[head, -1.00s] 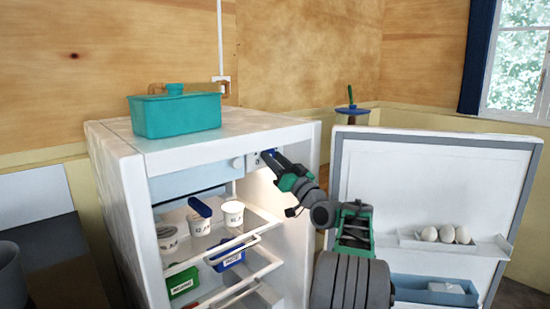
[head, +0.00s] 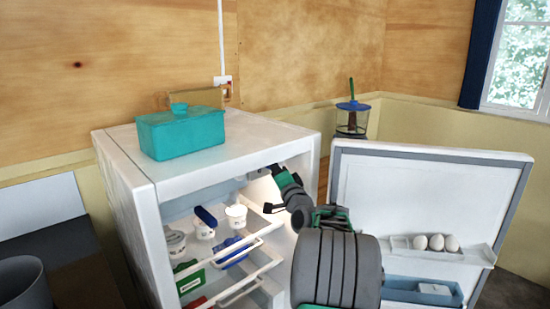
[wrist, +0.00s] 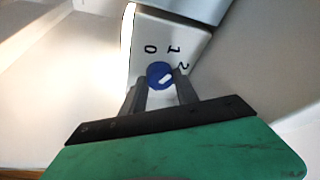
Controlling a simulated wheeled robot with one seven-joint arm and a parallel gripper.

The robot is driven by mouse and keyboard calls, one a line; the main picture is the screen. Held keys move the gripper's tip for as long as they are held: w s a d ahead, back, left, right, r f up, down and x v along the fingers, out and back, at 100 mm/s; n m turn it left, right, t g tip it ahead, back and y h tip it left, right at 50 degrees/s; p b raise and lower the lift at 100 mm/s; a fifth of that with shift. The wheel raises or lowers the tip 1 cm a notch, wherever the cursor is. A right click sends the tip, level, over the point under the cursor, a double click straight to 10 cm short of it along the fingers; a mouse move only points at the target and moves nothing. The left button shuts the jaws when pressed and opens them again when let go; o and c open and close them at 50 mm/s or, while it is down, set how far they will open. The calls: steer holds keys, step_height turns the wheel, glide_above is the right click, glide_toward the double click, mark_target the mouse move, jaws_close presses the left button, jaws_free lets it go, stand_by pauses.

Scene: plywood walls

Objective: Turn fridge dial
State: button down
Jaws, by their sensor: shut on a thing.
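The white fridge (head: 135,195) stands with its door (head: 425,195) open to the right. Its dial (wrist: 160,72) is a blue knob with a white pointer mark on a light panel marked 0, 1 and 2. The mark slants toward the upper right, toward the 1 and 2 side; its exact setting is unclear. My gripper (wrist: 161,88) has one finger on each side of the knob and is shut on it. In the head view my gripper (head: 274,170) reaches under the fridge's top front edge, and the dial is hidden there.
A teal box (head: 180,135) sits on top of the fridge. Eggs (head: 436,242) rest in the door shelf. A jar with a blue lid (head: 353,118) stands behind the door.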

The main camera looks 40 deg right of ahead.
steer(key=shift+r+m+g+p, duration=0.2)
steer(key=shift+m+g+p, duration=0.2)
steer(key=shift+m+p, duration=0.6)
steer(key=shift+f, duration=0.1)
steer(key=c, duration=0.9)
jaws_free()
steer(key=shift+c, duration=0.2)
steer(key=b+v, duration=0.1)
steer(key=v, duration=0.6)
steer(key=shift+s+a+b, duration=0.15)
steer(key=shift+s+b, duration=0.15)
steer(key=shift+s, duration=0.1)
steer(key=shift+f, duration=0.1)
